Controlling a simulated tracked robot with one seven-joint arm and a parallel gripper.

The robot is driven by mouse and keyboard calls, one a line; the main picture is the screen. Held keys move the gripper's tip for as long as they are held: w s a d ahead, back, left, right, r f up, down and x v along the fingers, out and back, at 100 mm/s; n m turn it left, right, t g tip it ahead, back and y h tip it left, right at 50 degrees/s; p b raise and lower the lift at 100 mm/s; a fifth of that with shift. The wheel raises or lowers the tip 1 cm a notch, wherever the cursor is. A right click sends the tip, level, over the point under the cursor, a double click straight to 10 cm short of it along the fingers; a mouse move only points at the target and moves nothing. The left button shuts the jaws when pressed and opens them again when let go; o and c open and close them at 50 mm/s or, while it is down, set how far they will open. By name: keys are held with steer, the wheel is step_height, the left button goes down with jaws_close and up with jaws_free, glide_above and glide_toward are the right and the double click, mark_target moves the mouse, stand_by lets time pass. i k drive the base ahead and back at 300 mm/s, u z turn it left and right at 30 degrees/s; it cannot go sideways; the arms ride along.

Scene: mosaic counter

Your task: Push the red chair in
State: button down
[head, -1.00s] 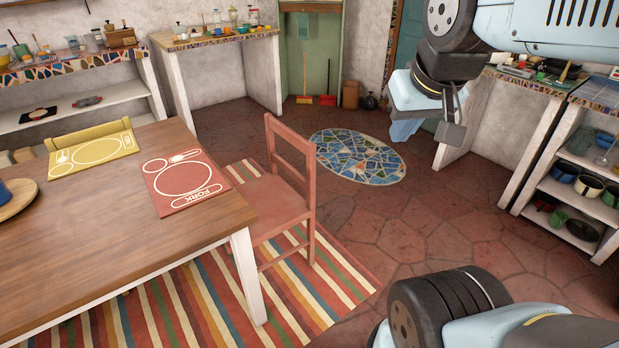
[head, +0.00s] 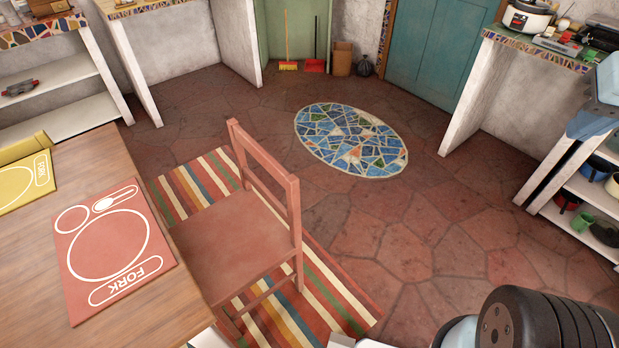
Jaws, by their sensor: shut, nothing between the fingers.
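The red chair (head: 231,240) stands upright on the striped rug, at the right side of the wooden table (head: 25,250). Its backrest faces right, away from the table, and the left part of its seat is next to the table edge. A red placemat (head: 112,245) lies on the table before it.
The striped rug (head: 335,300) lies under the chair. An oval mosaic (head: 351,139) and open stone floor (head: 430,235) are behind and right of it. Shelves with pots (head: 540,200) stand at the right. A broom, dustpan and cardboard box (head: 342,59) are at the back wall.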

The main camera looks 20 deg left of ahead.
mark_target(230, 245)
steer(key=u, duration=0.2)
steer(key=i, duration=1.2)
steer(key=u, duration=0.55)
steer(key=k, duration=0.8)
steer(key=u, duration=0.2)
steer(key=i, duration=0.85)
steer(key=z, duration=0.1)
